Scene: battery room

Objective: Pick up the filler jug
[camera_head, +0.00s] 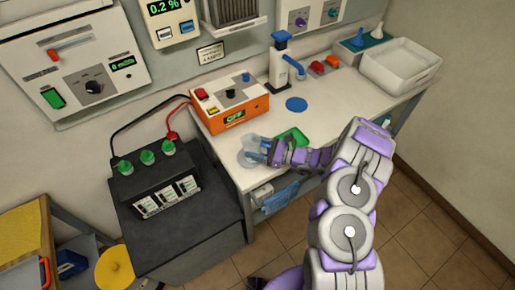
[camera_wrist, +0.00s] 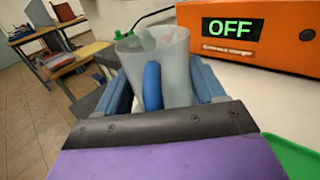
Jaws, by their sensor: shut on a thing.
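The filler jug (camera_wrist: 172,62) is a translucent pale cup with a blue handle, upright in the middle of the wrist view. My gripper (camera_wrist: 160,88) is shut on it, with a blue finger on each side of the jug and the handle facing my palm. In the head view the jug (camera_head: 251,158) is at the front left part of the bench top, and my gripper (camera_head: 262,150) reaches it from the right. I cannot tell whether the jug's base touches the bench.
An orange charger (camera_head: 236,105) reading OFF stands just behind the jug. A green tray (camera_head: 293,137) lies right of it. A black battery (camera_head: 160,185) with green caps stands left, below the bench. A blue disc (camera_head: 297,104) and a white basin (camera_head: 400,66) are further back.

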